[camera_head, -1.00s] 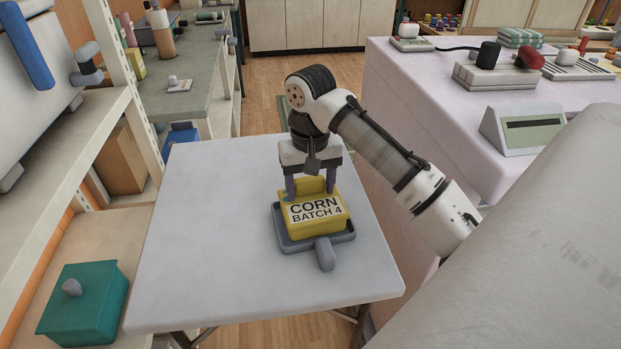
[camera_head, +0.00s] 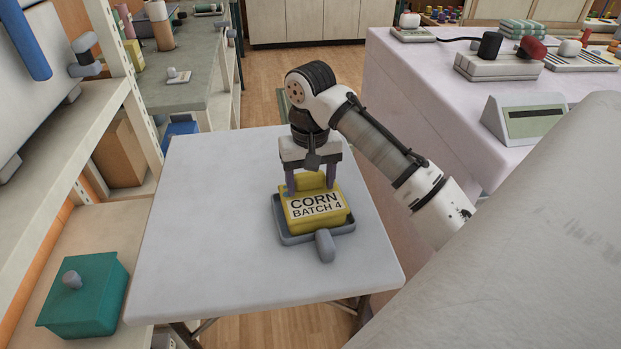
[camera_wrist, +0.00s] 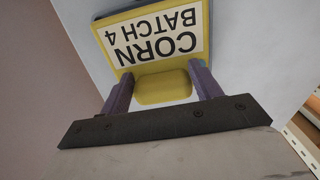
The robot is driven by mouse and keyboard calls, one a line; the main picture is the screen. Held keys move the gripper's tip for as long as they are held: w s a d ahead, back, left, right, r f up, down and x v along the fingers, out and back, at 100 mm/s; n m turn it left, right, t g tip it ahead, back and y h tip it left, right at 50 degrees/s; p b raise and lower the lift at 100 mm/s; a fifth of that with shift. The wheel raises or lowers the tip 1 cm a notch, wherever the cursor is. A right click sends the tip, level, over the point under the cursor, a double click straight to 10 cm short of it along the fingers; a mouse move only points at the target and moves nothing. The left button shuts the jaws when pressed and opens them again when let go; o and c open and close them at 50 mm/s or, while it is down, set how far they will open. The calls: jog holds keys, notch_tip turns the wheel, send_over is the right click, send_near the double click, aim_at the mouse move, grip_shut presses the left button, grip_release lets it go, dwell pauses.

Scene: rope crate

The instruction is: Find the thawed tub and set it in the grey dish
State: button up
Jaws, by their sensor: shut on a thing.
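A yellow tub (camera_head: 331,220) with a white label reading "CORN BATCH 4" sits within the rim of the grey dish (camera_head: 287,238), a shallow tray with a stubby handle toward the front. Whether the tub's base rests on the dish floor is hidden. My gripper (camera_head: 312,186) reaches down from above and is shut on the tub's raised yellow grip at its back. In the wrist view the tub (camera_wrist: 197,58) shows its label upside down, and the two purple fingers of my gripper (camera_wrist: 162,88) stand on either side of the yellow grip.
The dish stands on a pale grey table (camera_head: 200,240) with clear room to the left and front. A teal lidded box (camera_head: 90,305) is on the low shelf at left. A pale counter (camera_head: 430,80) with several devices stands at right.

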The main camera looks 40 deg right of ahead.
jog(key=shift+f, duration=0.2)
jog(key=o, duration=1.3)
jog(key=shift+c, duration=0.2)
notch_tip(320, 180, up, 14)
jog(key=p, duration=0.1)
jog(key=shift+f, duration=0.1)
